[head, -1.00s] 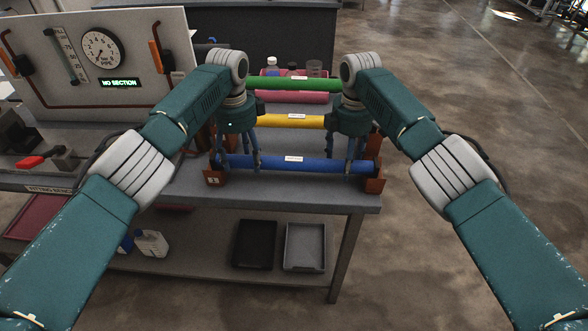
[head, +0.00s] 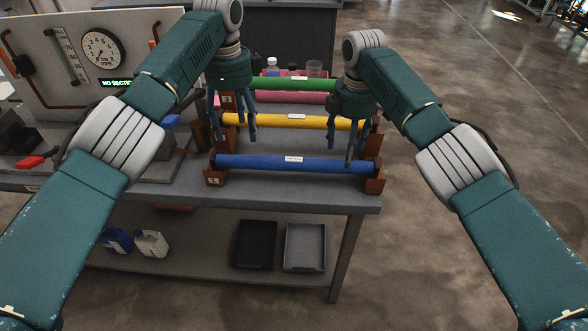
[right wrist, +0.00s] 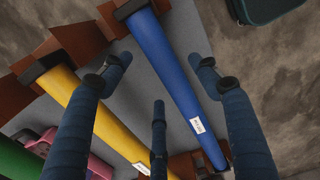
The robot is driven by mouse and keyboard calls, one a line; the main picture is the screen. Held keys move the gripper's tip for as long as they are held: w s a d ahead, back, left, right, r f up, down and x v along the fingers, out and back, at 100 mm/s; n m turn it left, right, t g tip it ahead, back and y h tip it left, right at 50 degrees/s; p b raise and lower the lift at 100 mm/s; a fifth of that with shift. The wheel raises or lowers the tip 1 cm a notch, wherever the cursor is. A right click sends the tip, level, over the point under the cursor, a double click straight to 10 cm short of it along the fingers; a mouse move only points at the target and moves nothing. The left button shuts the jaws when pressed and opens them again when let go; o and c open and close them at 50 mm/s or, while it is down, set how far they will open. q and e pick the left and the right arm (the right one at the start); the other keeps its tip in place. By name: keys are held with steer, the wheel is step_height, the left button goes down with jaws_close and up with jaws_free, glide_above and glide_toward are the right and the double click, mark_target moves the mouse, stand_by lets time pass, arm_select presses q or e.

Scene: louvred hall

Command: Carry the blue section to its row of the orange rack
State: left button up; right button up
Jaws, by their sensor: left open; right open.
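The blue section (head: 270,162), a long pipe with a white label, lies across the front row of the orange rack (head: 374,184). It rests on end brackets at both sides. In the right wrist view the blue section (right wrist: 170,75) runs between my open fingers, which are apart from it. My left gripper (head: 232,134) is open and empty, above the left end of the yellow section (head: 270,121). My right gripper (head: 343,150) is open and empty, just above the right part of the blue section.
Green (head: 290,84) and pink (head: 285,97) sections lie in the rows behind. A gauge panel (head: 90,60) stands at left, its display partly hidden by my left arm. Trays (head: 304,246) and bottles (head: 151,243) are on the lower shelf. The floor at right is clear.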

step_height(320, 180, up, 7)
stand_by(0.3)
steer(key=shift+s, duration=0.1)
stand_by(0.4)
